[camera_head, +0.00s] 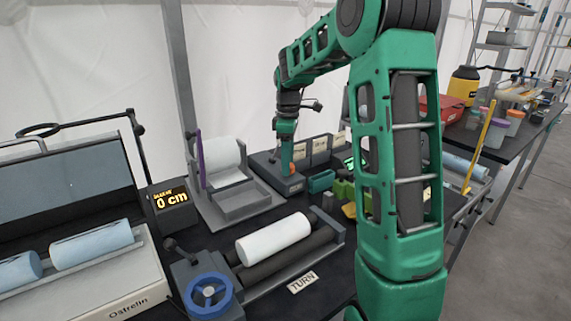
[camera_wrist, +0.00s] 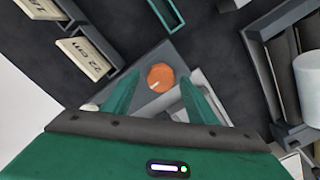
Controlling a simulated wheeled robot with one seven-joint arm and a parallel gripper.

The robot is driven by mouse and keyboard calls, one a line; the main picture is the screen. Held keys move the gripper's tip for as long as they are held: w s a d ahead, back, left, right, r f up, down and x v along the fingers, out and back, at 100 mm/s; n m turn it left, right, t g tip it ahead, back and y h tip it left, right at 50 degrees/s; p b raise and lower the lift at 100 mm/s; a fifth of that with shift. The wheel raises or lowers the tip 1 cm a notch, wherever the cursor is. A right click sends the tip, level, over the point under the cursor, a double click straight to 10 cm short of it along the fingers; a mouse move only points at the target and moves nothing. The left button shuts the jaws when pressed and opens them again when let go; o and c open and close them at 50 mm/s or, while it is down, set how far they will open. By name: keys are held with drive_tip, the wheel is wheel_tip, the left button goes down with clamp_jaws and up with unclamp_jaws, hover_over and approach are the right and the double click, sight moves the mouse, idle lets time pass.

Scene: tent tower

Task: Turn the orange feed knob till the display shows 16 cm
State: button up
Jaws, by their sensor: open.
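The orange knob (camera_wrist: 160,77) shows in the wrist view on a grey box, with a pale pointer mark on its top. It also shows in the head view (camera_head: 289,169), low on the box below my gripper (camera_head: 286,150). My gripper is open; in the wrist view its two green fingers (camera_wrist: 158,80) lie on either side of the knob with a gap at each side. I cannot tell how far down the fingertips reach. A display with green lettering (camera_head: 350,162) is mostly hidden behind my arm and cannot be read. Another display, marked "SLEEVE" (camera_head: 172,199), reads 0 cm.
Number cards (camera_wrist: 88,58) stand by the knob box; one reads 22 cm. A paper roll holder (camera_head: 225,160) stands left of it. A white roll (camera_head: 274,239) and a blue handwheel (camera_head: 208,294) are in front. Green pieces (camera_head: 322,181) lie right of the box.

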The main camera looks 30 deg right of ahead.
drive_tip(key=shift+f, duration=0.35)
drive_tip(key=shift+c, duration=0.7)
drive_tip(key=c, duration=0.9)
drive_tip(key=shift+c, duration=0.2)
